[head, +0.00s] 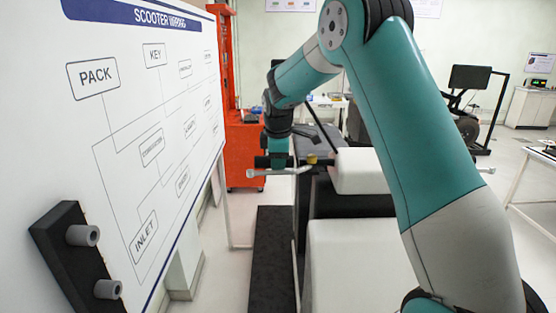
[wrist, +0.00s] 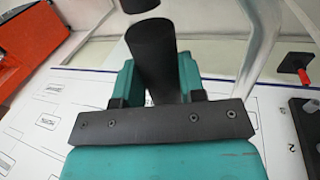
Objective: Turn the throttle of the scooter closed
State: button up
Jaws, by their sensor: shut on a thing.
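The scooter's throttle is a black cylindrical grip (wrist: 152,42), seen in the wrist view running up between the two teal jaws. My gripper (wrist: 157,78) is shut on it, one jaw on each side. In the head view my gripper (head: 277,160) is at the left end of the scooter's handlebar (head: 318,161), and it hides most of the grip there. A pale lever (head: 262,173) lies just below the grip. The throttle's turn angle cannot be read.
The scooter's white body (head: 365,172) stands right of the handlebar. A whiteboard (head: 150,130) with a wiring diagram fills the left, with a black block with two grey pegs (head: 75,260) in front. A red cabinet (head: 245,140) stands behind. A dark mat (head: 270,260) lies on the floor.

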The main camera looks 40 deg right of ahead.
jog(key=t+b, duration=0.1)
jog(key=b, duration=0.2)
jog(key=shift+a+f+h+b, duration=0.1)
jog(key=shift+f+h+b, duration=0.25)
jog(key=shift+f+h, duration=0.05)
jog(key=shift+s+r+t+h+b, duration=0.1)
jog(key=shift+t+h+b, duration=0.3)
jog(key=shift+b, duration=0.55)
jog(key=shift+r+t, duration=0.2)
jog(key=shift+t, duration=0.2)
jog(key=shift+r, duration=0.1)
jog(key=o, duration=0.9)
jog(key=shift+o, duration=0.2)
jog(key=b+v, duration=0.2)
jog(key=v, duration=1.5)
jog(key=shift+a+r+b, duration=0.15)
jog(key=shift+a+b, duration=0.05)
jog(key=shift+b, duration=0.2)
